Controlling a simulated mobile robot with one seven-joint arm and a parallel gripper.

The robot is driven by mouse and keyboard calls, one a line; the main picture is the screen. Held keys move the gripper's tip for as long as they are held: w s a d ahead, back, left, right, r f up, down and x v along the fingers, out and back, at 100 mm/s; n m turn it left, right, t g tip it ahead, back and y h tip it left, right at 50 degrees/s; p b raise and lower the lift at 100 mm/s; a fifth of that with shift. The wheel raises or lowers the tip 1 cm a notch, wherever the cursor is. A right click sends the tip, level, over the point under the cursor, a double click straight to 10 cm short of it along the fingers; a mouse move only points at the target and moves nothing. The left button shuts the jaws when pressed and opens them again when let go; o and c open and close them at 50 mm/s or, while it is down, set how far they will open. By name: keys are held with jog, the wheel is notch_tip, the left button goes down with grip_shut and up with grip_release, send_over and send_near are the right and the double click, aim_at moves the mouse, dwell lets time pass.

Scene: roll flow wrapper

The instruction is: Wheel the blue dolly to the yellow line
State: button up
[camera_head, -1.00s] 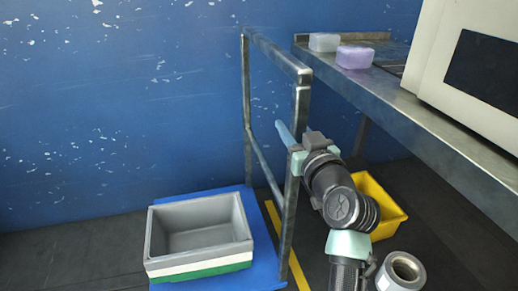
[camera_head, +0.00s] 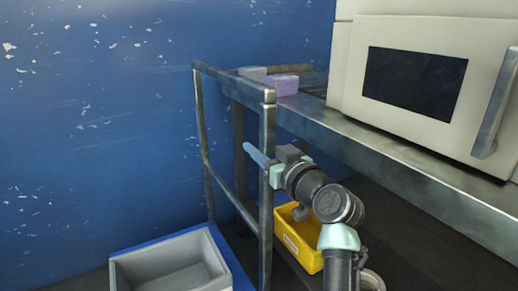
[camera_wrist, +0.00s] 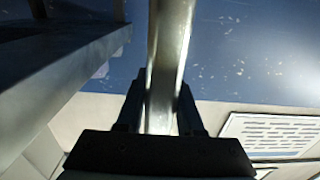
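The blue dolly (camera_head: 228,258) stands at the lower left of the head view, its lower part cut off by the frame. Its upright metal handle frame (camera_head: 266,225) rises at its right side. My gripper (camera_head: 266,172) is at the near post of that frame, below the top bar. In the wrist view the post (camera_wrist: 166,60) runs between the two fingers (camera_wrist: 162,112), which appear closed against it. A grey bin (camera_head: 170,262) sits on the dolly. The yellow line does not show in either current view.
A metal table (camera_head: 390,150) with a white machine (camera_head: 400,75) and a purple block (camera_head: 284,84) stands at the right. A yellow bin (camera_head: 300,240) is on the dark floor under it. A blue wall (camera_head: 100,130) closes off the back.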

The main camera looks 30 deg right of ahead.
jog(key=o, duration=0.4)
jog(key=shift+d, duration=0.45)
jog(key=shift+a, duration=0.15)
jog(key=s+p, duration=0.4)
jog(key=s, duration=0.9)
